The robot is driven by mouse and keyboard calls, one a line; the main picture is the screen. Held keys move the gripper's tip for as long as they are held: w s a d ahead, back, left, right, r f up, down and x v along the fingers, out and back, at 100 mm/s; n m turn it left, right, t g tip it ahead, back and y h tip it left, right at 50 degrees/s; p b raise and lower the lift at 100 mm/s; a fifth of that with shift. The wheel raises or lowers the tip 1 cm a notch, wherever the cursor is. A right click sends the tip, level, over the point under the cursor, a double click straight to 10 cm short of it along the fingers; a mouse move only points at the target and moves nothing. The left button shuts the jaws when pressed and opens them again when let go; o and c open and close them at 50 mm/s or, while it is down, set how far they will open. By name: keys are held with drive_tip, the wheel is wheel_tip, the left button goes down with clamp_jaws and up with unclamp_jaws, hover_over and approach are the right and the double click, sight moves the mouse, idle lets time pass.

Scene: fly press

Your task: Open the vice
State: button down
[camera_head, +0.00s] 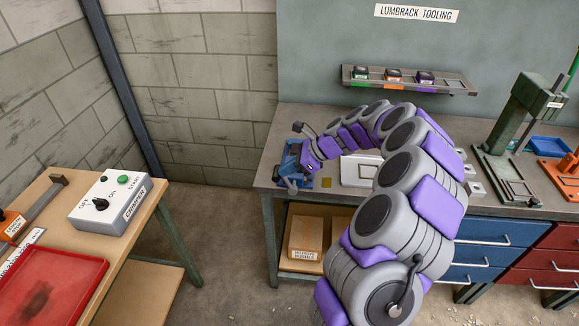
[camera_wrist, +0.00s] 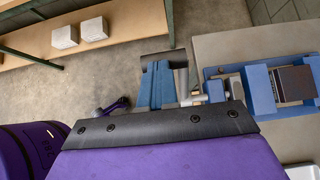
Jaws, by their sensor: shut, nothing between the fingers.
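The blue vice (camera_head: 286,168) stands at the left end of the grey workbench. In the wrist view its blue body (camera_wrist: 262,92) is at the right, with a dark block (camera_wrist: 295,83) between its jaws. Short metal parts (camera_wrist: 196,98) stick out from its left end, partly hidden by my gripper. My gripper (camera_head: 308,157) is right beside the vice, shut and empty. In the wrist view its dark bolted plate (camera_wrist: 160,126) crosses the lower middle. A blue piece with a dark top (camera_wrist: 157,84) rises behind the plate; I cannot tell what it belongs to. Contact with the vice is unclear.
A shelf (camera_head: 410,82) with small coloured-label blocks hangs above the bench (camera_head: 345,200). A pale tray lies right of the vice. A green press (camera_head: 520,115) stands at the right. A control box (camera_head: 110,203) and red tray (camera_head: 50,285) are on the left table.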

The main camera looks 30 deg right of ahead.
drive_tip(key=w+a+g+h+p, duration=0.1)
drive_tip(key=a+p, duration=0.1)
drive_tip(key=p, duration=0.5)
drive_tip(key=shift+r+h, duration=0.1)
drive_tip(key=shift+h, duration=0.3)
drive_tip(key=w+a+f+g+h+p, duration=0.3)
drive_tip(key=w+a+f+h+p, duration=0.1)
drive_tip(key=p, duration=1.1)
drive_tip(key=shift+a+f+p, duration=0.4)
drive_tip(key=shift+a+f, duration=0.3)
drive_tip(key=shift+f, duration=0.2)
